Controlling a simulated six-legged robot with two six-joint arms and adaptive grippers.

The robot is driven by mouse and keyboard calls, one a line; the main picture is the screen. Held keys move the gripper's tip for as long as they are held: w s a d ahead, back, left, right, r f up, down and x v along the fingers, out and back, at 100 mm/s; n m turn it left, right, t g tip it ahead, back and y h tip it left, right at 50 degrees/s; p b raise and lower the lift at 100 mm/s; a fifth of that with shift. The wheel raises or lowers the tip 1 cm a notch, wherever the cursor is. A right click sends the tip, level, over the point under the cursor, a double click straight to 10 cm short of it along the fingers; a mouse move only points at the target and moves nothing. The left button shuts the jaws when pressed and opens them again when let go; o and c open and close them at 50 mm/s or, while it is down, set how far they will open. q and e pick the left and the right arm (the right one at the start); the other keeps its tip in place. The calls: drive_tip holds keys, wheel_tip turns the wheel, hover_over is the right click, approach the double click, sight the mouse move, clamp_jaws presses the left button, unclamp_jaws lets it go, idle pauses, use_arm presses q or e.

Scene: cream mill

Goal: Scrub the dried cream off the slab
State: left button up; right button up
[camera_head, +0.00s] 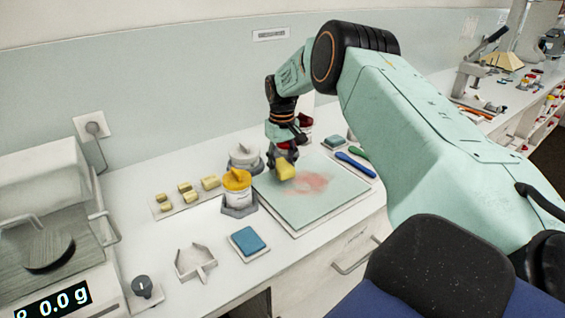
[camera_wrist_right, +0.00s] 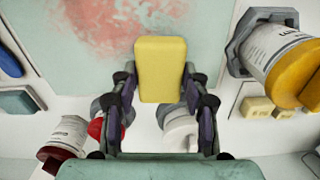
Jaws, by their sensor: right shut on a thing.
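The slab (camera_head: 333,205) is a pale green square plate on the bench, with a faded reddish dried-cream smear (camera_head: 305,184) near its middle. My right gripper (camera_head: 283,157) is shut on a yellow sponge-like block (camera_head: 286,170) at the slab's back left part. In the right wrist view the block (camera_wrist_right: 161,68) sits between both fingers of the gripper (camera_wrist_right: 160,90), and the smear (camera_wrist_right: 125,25) lies just beyond it. I cannot tell whether the block touches the slab. My left gripper does not show.
A yellow-lidded jar (camera_head: 237,190) stands at the slab's left, with a white-lidded jar (camera_head: 244,158) behind. A red-lidded jar (camera_wrist_right: 62,140) is near the gripper. Blue and green tools (camera_head: 355,164) lie right of the slab. A blue pad (camera_head: 248,241) lies in front, left. Yellow blocks (camera_head: 185,187) sit further left.

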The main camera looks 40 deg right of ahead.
drive_tip(key=shift+w, duration=0.15)
drive_tip(key=shift+d+f, duration=0.15)
idle(0.4)
drive_tip(key=shift+f, duration=0.45)
drive_tip(key=shift+b, duration=0.3)
drive_tip(key=shift+f, duration=0.15)
